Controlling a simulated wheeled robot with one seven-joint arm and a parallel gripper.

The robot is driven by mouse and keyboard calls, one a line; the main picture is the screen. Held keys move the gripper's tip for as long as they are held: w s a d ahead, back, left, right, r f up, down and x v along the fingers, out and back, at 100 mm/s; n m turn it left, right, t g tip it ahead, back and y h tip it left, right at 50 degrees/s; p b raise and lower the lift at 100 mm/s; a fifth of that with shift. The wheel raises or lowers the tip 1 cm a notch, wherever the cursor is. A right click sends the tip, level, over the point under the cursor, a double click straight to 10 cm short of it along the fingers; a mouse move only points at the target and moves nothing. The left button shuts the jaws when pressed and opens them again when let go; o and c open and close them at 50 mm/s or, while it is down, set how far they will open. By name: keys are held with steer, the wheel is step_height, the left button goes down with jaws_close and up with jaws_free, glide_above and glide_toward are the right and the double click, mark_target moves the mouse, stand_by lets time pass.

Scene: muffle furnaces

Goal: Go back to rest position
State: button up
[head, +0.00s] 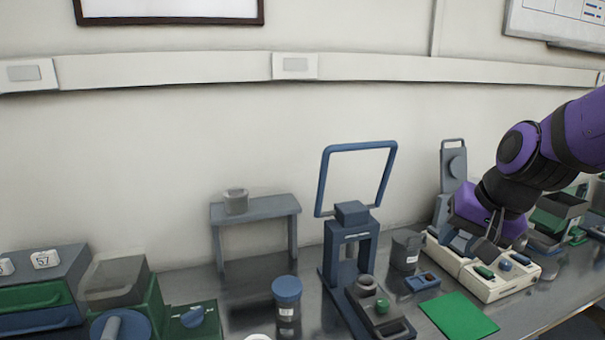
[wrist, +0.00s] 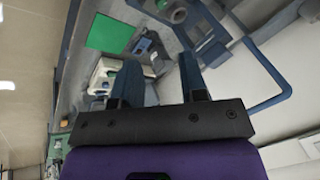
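My gripper (head: 487,246) is at the right in the head view, at the end of my purple and black arm, over the back of a cream control box (head: 491,287) with green and blue knobs. In the wrist view the two fingers of my gripper (wrist: 160,82) stand well apart, with nothing between them. The cream box shows beyond the left finger in the wrist view (wrist: 103,75). Whether the fingers touch the box is hard to tell.
A blue-framed press (head: 350,240), a grey stand (head: 255,210), a blue-lidded jar (head: 287,300) and a dark cup (head: 406,250) stand left of my gripper. A green mat (head: 459,315) lies in front.

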steer(key=s+d+r+n+h, duration=0.1)
steer(key=s+d+r+n, duration=0.1)
steer(key=s+r, duration=0.2)
steer(key=s+d+r+n+t+h, duration=0.1)
steer(key=s+r, duration=0.3)
steer(key=s, duration=0.5)
steer(key=shift+s+d+n, duration=0.15)
steer(key=shift+d+n, duration=0.55)
steer(key=shift+n, duration=0.1)
stand_by(1.1)
